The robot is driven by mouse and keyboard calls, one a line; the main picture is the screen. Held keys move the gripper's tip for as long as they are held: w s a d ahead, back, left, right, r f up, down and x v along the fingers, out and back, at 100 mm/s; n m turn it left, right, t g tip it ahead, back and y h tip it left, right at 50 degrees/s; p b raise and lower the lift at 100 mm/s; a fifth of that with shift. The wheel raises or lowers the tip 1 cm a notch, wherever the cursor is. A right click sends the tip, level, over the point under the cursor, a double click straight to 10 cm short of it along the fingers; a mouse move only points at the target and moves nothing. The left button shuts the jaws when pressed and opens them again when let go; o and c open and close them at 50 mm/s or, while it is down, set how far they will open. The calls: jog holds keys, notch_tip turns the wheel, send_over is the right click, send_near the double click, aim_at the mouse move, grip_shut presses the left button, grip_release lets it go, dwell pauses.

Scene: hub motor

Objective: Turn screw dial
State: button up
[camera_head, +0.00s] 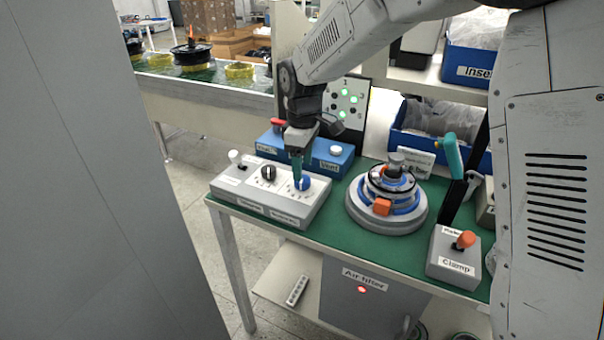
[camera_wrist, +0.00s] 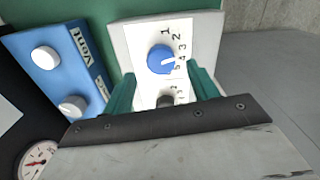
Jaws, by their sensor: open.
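A blue dial (camera_head: 303,184) sits at the right end of a light grey control box (camera_head: 240,188) on the green table. In the wrist view the blue dial (camera_wrist: 160,59) lies between and just beyond the fingertips, beside printed numbers 1 to 5. Its white pointer line points toward the 4 and 5 side. My gripper (camera_head: 297,170) hangs over the dial, fingers down. In the wrist view my gripper (camera_wrist: 161,72) has its two green fingers apart, one on each side of the dial. I cannot tell whether they touch it. The labels on the box front are too small to read.
A black dial (camera_head: 268,173) and a white-knobbed lever (camera_head: 234,156) share the box. A blue box labelled Vent (camera_head: 328,164) stands behind. The round hub motor (camera_head: 387,208) and Clamp lever box (camera_head: 455,258) are to the right. Green table surface is free in front of the hub.

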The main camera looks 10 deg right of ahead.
aim_at(302, 183)
jog(key=shift+f, duration=1.85)
jog(key=c, duration=1)
